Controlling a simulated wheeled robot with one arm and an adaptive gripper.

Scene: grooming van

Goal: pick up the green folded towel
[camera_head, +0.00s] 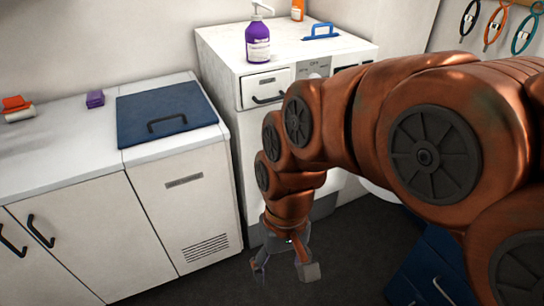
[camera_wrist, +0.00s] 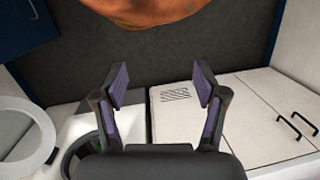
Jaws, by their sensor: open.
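I see no green folded towel in either view. My gripper (camera_head: 285,272) hangs low in the head view, in front of the white cabinet and washer, above the dark floor. In the wrist view my gripper (camera_wrist: 161,88) shows two spread fingers with purple inner pads. It is open, with nothing between the fingers. My arm covers much of the right half of the head view, so what lies behind it is hidden.
A white counter (camera_head: 60,158) with a blue lid (camera_head: 165,108) stands at left. A purple pump bottle (camera_head: 258,42) and a blue-handled tool (camera_head: 321,32) sit on the white washer top (camera_head: 220,40). Blue drawers (camera_head: 440,262) stand at lower right. Dark floor (camera_head: 215,285) is clear.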

